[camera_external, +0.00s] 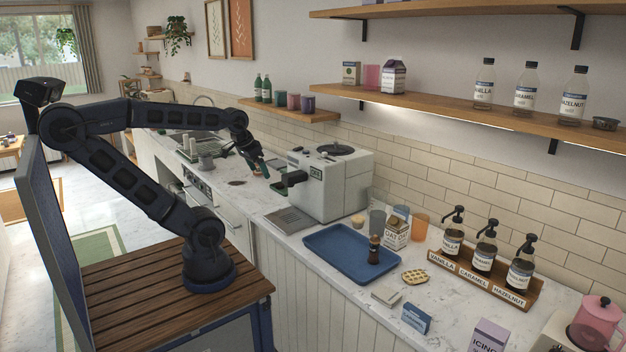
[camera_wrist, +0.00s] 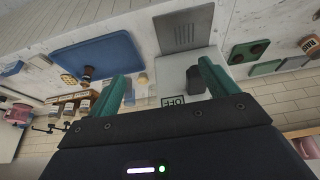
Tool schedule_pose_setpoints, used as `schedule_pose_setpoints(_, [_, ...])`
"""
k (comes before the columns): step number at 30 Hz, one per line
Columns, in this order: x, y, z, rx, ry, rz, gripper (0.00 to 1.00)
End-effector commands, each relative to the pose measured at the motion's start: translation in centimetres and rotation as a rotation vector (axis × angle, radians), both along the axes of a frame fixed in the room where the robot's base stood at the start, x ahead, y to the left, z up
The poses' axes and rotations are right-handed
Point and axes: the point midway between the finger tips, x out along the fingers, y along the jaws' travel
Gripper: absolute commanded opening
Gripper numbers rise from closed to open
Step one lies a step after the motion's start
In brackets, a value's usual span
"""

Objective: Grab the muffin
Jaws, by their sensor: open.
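A small tan, round-topped thing that looks like the muffin (camera_external: 358,220) stands on the counter just behind the blue tray, beside the coffee machine. It is small, so I cannot be sure of it. A matching tan shape shows in the wrist view (camera_wrist: 142,78), between my fingers in the picture but well below them. My gripper (camera_external: 258,168) is at the end of the outstretched arm, above the counter left of the coffee machine. In the wrist view its green fingers (camera_wrist: 163,78) are spread wide with nothing between them.
The coffee machine (camera_external: 330,185) stands between my gripper and the tan thing. The blue tray (camera_external: 330,262) bears a dark upright object (camera_external: 374,250). Shelves overhang the back.

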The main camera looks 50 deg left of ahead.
Motion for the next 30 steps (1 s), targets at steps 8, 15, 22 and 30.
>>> schedule_pose_setpoints(8, [0.0,0.0,0.0,0.0,0.0,0.0,0.77])
schedule_pose_setpoints(15, [0.0,0.0,0.1,0.0,-0.001,0.0,0.77])
schedule_pose_setpoints(22, [0.1,0.0,3.8,0.0,-0.005,0.0,0.77])
schedule_pose_setpoints(30, [2.9,-0.7,6.3,0.08,0.009,-0.167,0.77])
